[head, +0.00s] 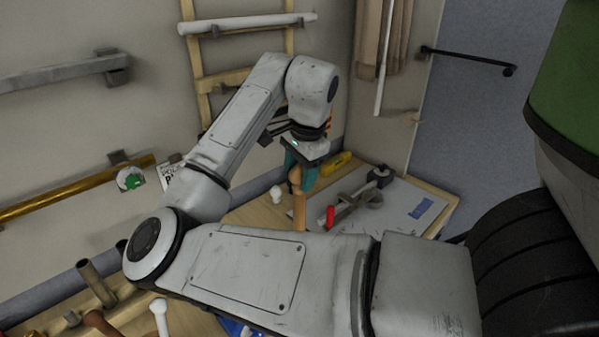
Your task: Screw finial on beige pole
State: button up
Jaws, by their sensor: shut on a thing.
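My gripper (301,176) points down over the far part of the table, its teal fingers closed around a tan wooden rounded piece (296,175), which looks like the finial. A tan wooden shaft (300,216) stands roughly upright directly below it. I cannot tell whether the piece and the shaft are joined or one thing. My own forearm hides the shaft's lower end.
On the table are a white knob (276,194), a red-handled tool (330,215), a yellow level (336,163) and a grey clamp-like tool (366,190). Metal tubes (97,282) and a white finial (160,314) stand at lower left. A wooden ladder (205,85) leans behind.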

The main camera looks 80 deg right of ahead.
jog(key=shift+c, duration=0.8)
jog(key=m, duration=0.4)
jog(key=shift+w+g+b, duration=0.1)
jog(key=shift+g+b, duration=0.2)
jog(key=shift+b, duration=0.05)
jog(key=m, duration=0.3)
jog(key=shift+m+g+h, duration=0.3)
jog(key=shift+m+h, duration=0.1)
jog(key=m+g+b, duration=0.1)
jog(key=m, duration=0.6)
jog(key=m+g+b, duration=0.1)
jog(key=m, duration=0.2)
jog(key=shift+m, duration=0.3)
jog(key=m+y, duration=0.1)
jog(key=m, duration=0.2)
jog(key=shift+m+b, duration=0.3)
jog(key=shift+b, duration=0.1)
jog(key=shift+m+g, duration=0.3)
jog(key=shift+m, duration=0.9)
jog(key=m, duration=0.2)
jog(key=shift+r+m+y, duration=0.1)
jog(key=shift+m+y, duration=0.2)
jog(key=shift+y, duration=0.1)
jog(key=shift+m, duration=0.9)
